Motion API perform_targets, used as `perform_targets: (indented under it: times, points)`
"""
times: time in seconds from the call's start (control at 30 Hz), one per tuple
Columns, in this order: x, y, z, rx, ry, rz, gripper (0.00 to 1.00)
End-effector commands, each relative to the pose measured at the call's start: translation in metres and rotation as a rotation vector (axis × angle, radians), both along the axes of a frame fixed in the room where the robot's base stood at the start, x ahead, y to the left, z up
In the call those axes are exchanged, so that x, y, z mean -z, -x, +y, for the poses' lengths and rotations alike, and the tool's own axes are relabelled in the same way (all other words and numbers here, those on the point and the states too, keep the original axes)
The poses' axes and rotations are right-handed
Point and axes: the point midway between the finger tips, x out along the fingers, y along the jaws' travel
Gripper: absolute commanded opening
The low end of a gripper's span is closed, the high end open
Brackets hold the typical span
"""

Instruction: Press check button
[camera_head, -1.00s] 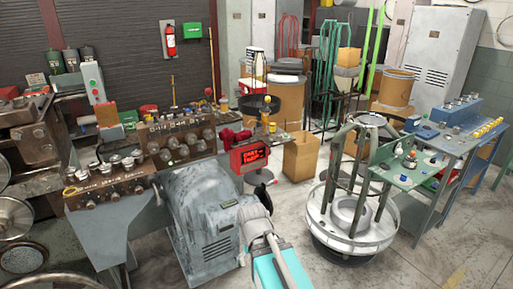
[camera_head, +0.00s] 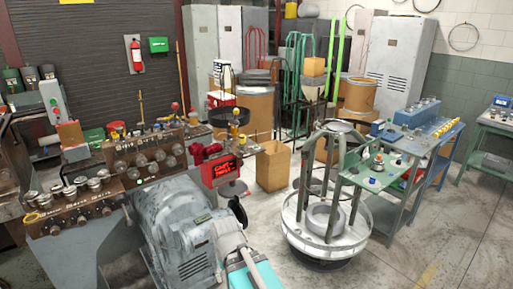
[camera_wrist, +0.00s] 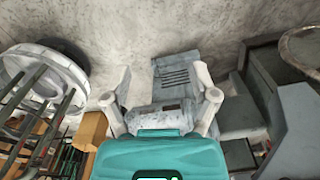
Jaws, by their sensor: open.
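My gripper shows in the wrist view (camera_wrist: 162,80) with its two pale fingers spread apart and nothing between them. In the head view my teal arm end is at the bottom middle, over the floor by the grey machine housing (camera_head: 180,235). No button with a readable "check" label shows. A green bench (camera_head: 385,176) at the right carries several coloured knobs or buttons. Both are apart from my gripper.
A round white stand with upright posts (camera_head: 292,225) is right of my arm. Cardboard boxes (camera_head: 273,168) and drums stand behind. A blue bench (camera_head: 432,125) and another table (camera_head: 490,160) are at the right. Bare floor lies at the lower right.

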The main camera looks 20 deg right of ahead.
Motion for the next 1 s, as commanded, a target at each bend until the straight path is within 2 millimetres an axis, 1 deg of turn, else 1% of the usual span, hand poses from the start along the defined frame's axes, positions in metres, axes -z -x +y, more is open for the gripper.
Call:
perform_targets:
  times: [0.03, 0.17, 0.2, 0.27, 0.3, 0.37, 0.4, 1.0]
  points:
    - [0.0000, 0.0000, 0.0000, 0.000, 0.000, 0.000, 0.65]
    - [0.0000, 0.0000, 0.0000, 0.000, 0.000, 0.000, 0.41]
    - [0.0000, 0.0000, 0.0000, 0.000, 0.000, 0.000, 0.34]
    - [0.0000, 0.0000, 0.0000, 0.000, 0.000, 0.000, 0.22]
    - [0.0000, 0.0000, 0.0000, 0.000, 0.000, 0.000, 0.15]
    - [0.0000, 0.0000, 0.0000, 0.000, 0.000, 0.000, 0.04]
    - [0.0000, 0.0000, 0.0000, 0.000, 0.000, 0.000, 0.00]
    - [0.0000, 0.0000, 0.0000, 0.000, 0.000, 0.000, 0.00]
